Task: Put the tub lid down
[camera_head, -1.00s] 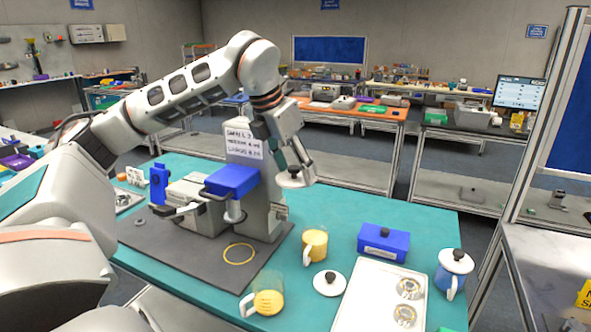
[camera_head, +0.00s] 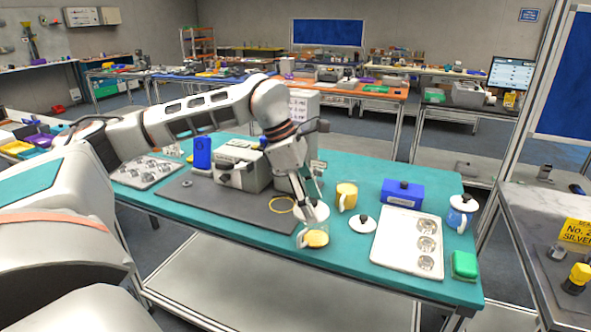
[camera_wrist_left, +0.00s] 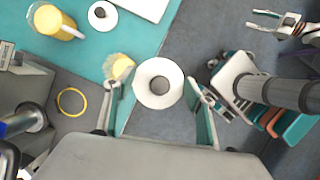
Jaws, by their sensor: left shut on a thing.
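My left gripper (camera_head: 314,211) is shut on a white tub lid (camera_wrist_left: 158,83) with a grey knob, which the left wrist view shows between the fingers. In the head view the lid (camera_head: 310,217) is low at the front of the teal table, over or beside a clear mug with yellow contents (camera_head: 317,239). The gripper partly hides both, and I cannot tell whether they touch. In the left wrist view the yellow contents (camera_wrist_left: 118,66) show just left of the lid. My right gripper (camera_wrist_left: 262,20) appears only there, at the upper right, fingers apart and empty.
Another white lid with a dark knob (camera_head: 362,224) lies on the table (camera_head: 345,262). Around it are a yellow mug (camera_head: 346,197), a blue box (camera_head: 402,194), a white tray (camera_head: 384,258), a lidded blue mug (camera_head: 462,212) and a green block (camera_head: 464,264).

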